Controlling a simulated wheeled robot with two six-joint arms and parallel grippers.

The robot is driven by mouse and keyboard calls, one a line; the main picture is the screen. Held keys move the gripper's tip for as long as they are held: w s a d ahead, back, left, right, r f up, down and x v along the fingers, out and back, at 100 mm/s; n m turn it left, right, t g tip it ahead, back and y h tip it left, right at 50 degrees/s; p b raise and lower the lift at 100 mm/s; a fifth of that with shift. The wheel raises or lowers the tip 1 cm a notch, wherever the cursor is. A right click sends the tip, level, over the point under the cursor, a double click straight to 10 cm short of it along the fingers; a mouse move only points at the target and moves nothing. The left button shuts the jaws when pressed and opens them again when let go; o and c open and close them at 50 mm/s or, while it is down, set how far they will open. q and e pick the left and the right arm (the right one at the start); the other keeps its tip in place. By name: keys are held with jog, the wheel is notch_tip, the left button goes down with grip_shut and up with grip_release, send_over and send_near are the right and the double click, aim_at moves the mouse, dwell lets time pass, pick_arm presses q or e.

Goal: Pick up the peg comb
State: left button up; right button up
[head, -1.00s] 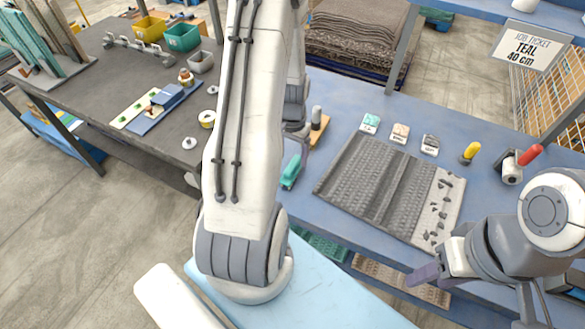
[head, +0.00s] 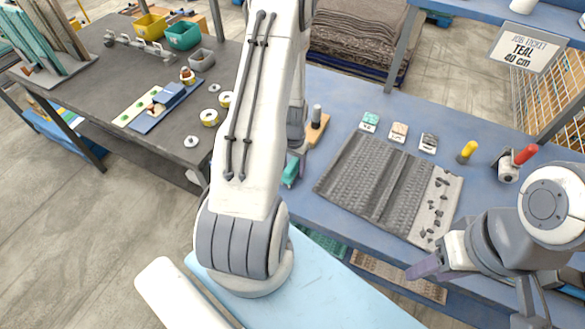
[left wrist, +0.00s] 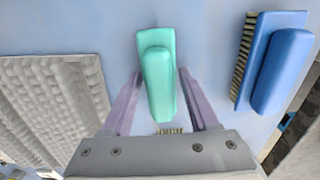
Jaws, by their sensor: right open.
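A teal-handled tool (left wrist: 157,75), likely the peg comb, lies on the blue bench; a short row of pale teeth or bristles shows below it in the left wrist view. It also shows in the head view (head: 290,172), partly behind my left arm. My left gripper (left wrist: 163,90) is open, its lilac fingers on either side of the teal handle with gaps visible. It is mostly hidden by the arm in the head view. My right gripper (head: 425,268) is open and empty near the front edge of the bench, right of the teal tool.
A blue brush (left wrist: 282,70) lies right of the teal tool in the left wrist view. A grey chenille mat (head: 375,180) covers the bench middle. A wooden block with a grey post (head: 317,124) stands behind. Sample tiles, yellow and red handled tools are further right.

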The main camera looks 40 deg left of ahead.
aim_at(293, 162)
pick_arm(q)
grip_shut()
jog(key=shift+r, duration=0.2)
jog(key=shift+r+b, duration=0.3)
jog(key=shift+r, duration=0.25)
notch_tip(293, 162, up, 3)
jog(key=shift+f+b, duration=0.2)
jog(key=shift+b, duration=0.25)
jog(key=w+d+r+b, duration=0.2)
jog(key=d+r, duration=0.5)
jog(key=d, duration=0.4)
jog(key=shift+w+d, duration=0.2)
jog(key=shift+w, duration=0.25)
